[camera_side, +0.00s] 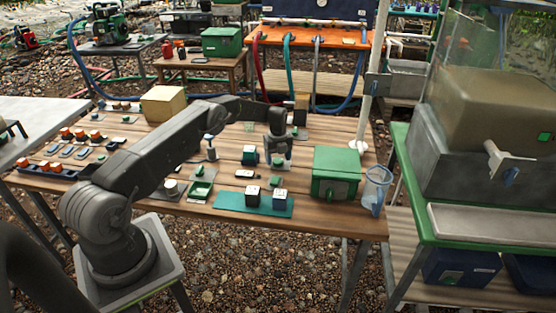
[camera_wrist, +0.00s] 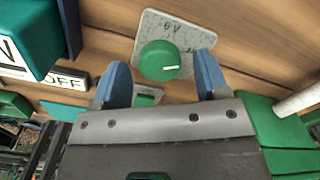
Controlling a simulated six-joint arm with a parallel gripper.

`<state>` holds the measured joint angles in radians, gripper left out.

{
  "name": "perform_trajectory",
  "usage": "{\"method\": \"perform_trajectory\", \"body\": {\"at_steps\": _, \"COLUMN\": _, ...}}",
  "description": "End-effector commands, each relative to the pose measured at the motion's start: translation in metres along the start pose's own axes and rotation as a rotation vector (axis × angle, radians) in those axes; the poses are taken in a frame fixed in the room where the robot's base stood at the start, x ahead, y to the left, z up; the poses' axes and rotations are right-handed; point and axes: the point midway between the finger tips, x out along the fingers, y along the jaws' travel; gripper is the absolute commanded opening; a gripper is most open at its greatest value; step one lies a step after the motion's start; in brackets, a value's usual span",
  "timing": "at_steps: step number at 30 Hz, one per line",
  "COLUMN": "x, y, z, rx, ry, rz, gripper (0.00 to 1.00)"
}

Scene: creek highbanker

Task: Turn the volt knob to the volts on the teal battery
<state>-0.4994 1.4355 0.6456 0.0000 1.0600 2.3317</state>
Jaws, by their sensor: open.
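In the wrist view, the round green volt knob (camera_wrist: 160,60) sits on a pale grey plate (camera_wrist: 150,22) marked "6 V". Its white pointer line points right in that picture. My gripper (camera_wrist: 162,66) is open, with one blue finger to each side of the knob; I cannot tell whether they touch it. In the side view my gripper (camera_side: 278,156) points down over the table. A teal block with a white label (camera_wrist: 28,38), likely the teal battery, is at the upper left of the wrist view; its label is cut off. It appears beside my gripper in the side view (camera_side: 249,157).
In the side view, a teal mat (camera_side: 226,200) holds two dark blocks with white tops.

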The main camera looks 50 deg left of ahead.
Motion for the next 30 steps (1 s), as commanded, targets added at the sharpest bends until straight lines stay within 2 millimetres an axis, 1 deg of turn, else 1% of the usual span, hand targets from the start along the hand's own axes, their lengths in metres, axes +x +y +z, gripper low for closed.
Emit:
{"method": "perform_trajectory", "body": {"at_steps": 1, "x": -0.007, "y": 0.0, "z": 0.0, "rx": 0.0, "ry": -0.001, "rz": -0.001, "gripper": 0.68}}
{"method": "perform_trajectory", "body": {"at_steps": 3, "x": -0.013, "y": 0.0, "z": 0.0, "rx": 0.0, "ry": -0.001, "rz": -0.001, "gripper": 0.68}}
{"method": "perform_trajectory", "body": {"at_steps": 17, "x": -0.055, "y": 0.0, "z": 0.0, "rx": 0.0, "ry": 0.0, "rz": -0.001, "gripper": 0.68}}
{"method": "perform_trajectory", "body": {"at_steps": 21, "x": -0.059, "y": 0.0, "z": 0.0, "rx": 0.0, "ry": 0.001, "rz": 0.001, "gripper": 0.68}}
{"method": "perform_trajectory", "body": {"at_steps": 28, "x": -0.06, "y": 0.0, "z": 0.0, "rx": 0.0, "ry": 0.001, "rz": 0.001, "gripper": 0.68}}
{"method": "perform_trajectory", "body": {"at_steps": 30, "x": -0.063, "y": -0.001, "z": -0.001, "rx": -0.005, "ry": -0.001, "rz": -0.001, "gripper": 0.68}}
